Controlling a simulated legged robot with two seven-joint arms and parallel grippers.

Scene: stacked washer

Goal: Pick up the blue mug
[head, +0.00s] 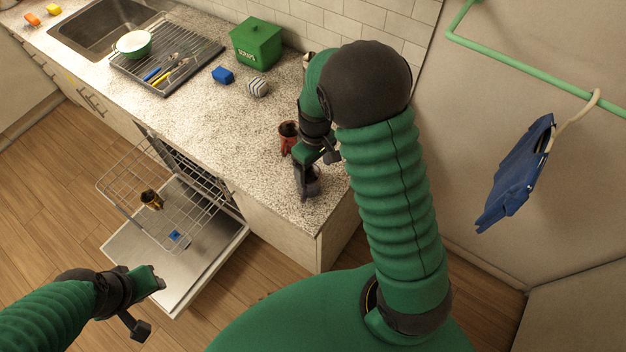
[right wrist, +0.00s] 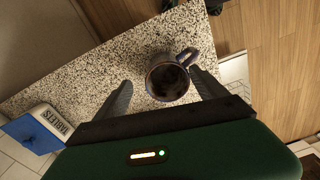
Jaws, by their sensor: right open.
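The blue mug (head: 311,187) stands on the speckled counter near its front right corner, looking dark and partly hidden by my right gripper (head: 312,168). In the right wrist view the mug (right wrist: 168,83) shows from above, with a dark inside and its handle toward the upper right. My right gripper (right wrist: 160,80) is open, with one finger on each side of the mug; I cannot tell whether either touches it. My left gripper (head: 146,303) is low at the left, away from the counter, its fingers apart and empty.
A reddish-brown mug (head: 288,137) stands just behind the blue mug. The open dishwasher (head: 215,262) has a rack holding a yellowish mug (head: 151,199). A green scraps bin (head: 256,44), blue sponge (head: 222,75) and striped ball (head: 258,87) sit farther back. A tablets box (right wrist: 40,128) shows too.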

